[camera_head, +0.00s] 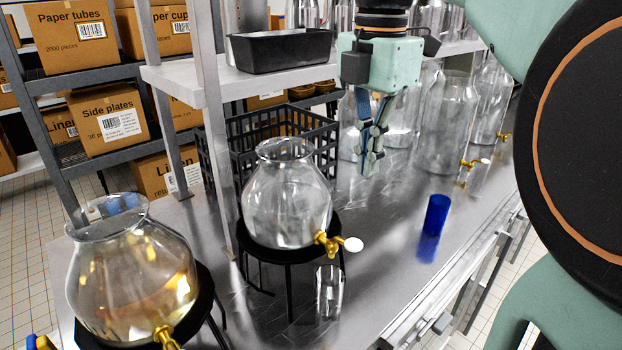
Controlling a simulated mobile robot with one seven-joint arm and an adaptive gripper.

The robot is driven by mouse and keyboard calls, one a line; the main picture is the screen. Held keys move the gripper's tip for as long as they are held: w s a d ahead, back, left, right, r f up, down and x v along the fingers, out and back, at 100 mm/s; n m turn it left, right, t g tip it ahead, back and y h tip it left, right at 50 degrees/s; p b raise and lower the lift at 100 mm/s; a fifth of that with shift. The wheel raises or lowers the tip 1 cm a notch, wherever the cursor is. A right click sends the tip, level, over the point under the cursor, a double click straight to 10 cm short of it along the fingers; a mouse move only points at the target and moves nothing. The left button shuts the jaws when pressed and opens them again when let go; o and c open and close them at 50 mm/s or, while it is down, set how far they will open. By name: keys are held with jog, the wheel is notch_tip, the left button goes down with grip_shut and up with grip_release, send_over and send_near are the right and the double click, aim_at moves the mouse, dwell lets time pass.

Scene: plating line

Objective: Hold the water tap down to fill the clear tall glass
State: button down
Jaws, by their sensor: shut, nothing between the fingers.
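A round glass water dispenser (287,205) stands on a black stand in the middle of the view. Its gold tap (328,243) points right and has a white disc (353,244) at its end. A clear tall glass (328,291) stands on the steel counter below this tap. It looks empty, though its see-through walls make this hard to judge. My gripper (371,165) hangs fingers down, above and behind the tap, apart from it. Its fingers are shut with nothing held.
A dispenser with yellowish liquid (135,280) stands at the front left. A blue cup (436,216) stands on the counter to the right. A black crate (262,135) and a shelf post (214,130) are behind. More glass jars (447,120) line the back right.

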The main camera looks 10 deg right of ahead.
aim_at(355, 243)
jog(key=shift+s+a+r+n, duration=0.3)
jog(key=shift+a+n, duration=0.2)
jog(key=shift+a, duration=0.05)
notch_tip(355, 243, down, 14)
jog(key=shift+b, duration=0.8)
jog(key=shift+f, duration=0.15)
